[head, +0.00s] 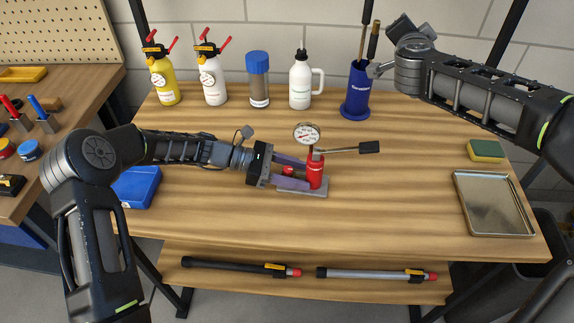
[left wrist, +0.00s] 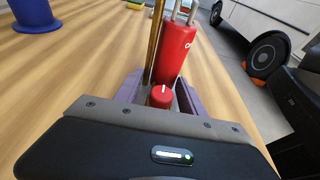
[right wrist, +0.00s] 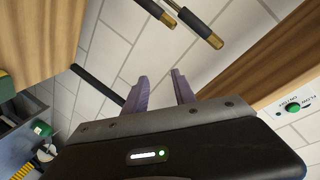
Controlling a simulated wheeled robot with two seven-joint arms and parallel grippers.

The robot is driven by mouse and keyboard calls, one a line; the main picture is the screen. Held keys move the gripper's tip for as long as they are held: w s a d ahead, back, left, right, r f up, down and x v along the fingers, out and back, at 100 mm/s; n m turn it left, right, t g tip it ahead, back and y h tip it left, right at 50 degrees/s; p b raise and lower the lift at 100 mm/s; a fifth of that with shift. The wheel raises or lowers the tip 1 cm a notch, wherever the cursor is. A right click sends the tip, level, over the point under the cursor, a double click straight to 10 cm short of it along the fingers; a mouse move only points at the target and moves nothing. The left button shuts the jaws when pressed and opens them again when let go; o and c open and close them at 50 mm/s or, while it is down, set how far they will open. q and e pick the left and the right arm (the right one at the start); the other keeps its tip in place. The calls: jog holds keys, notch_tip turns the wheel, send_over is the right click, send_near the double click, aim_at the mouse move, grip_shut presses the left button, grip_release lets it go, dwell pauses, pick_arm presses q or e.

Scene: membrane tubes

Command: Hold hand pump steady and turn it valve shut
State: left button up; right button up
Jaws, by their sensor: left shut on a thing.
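The hand pump (head: 316,172) is a red cylinder upright on a grey base plate, with a round gauge (head: 306,134) and a black-ended lever (head: 368,147) pointing right. In the left wrist view the red pump body (left wrist: 175,52) stands between the purple fingers. A small red valve knob (left wrist: 160,97) with a white mark sits between the fingers, near the palm. My right gripper (right wrist: 160,83) is open and empty, raised away from the pump; its fingers are not clear in the head view.
Yellow (head: 166,88) and white (head: 212,85) sprayers, a brown jar (head: 258,85), a white bottle (head: 300,88) and a blue holder (head: 357,98) line the back. A blue box (head: 137,188) is left; a sponge (head: 486,151) and tray (head: 494,205) are right. Bare wood surrounds the pump.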

jog(key=s+a+f+n+g+y, duration=0.1)
jog(key=s+a+f+g, duration=0.25)
jog(key=a, duration=0.55)
jog(key=n+g+y, duration=0.2)
jog(key=n+g, duration=0.2)
send_over(287, 169)
jog(key=w+d, duration=0.2)
jog(key=d, duration=0.2)
notch_tip(287, 169, down, 6)
jog(key=shift+a+f, duration=0.1)
jog(key=shift+a, duration=0.05)
jog(key=s+a+f+n+g, duration=0.3)
jog(key=s+a+f+n, duration=0.1)
jog(key=s+f, duration=0.2)
jog(key=shift+s+f+g, duration=0.35)
jog(key=shift+s, duration=0.35)
jog(key=x, duration=1.2)
jog(key=shift+w, duration=0.1)
jog(key=shift+c, duration=0.4)
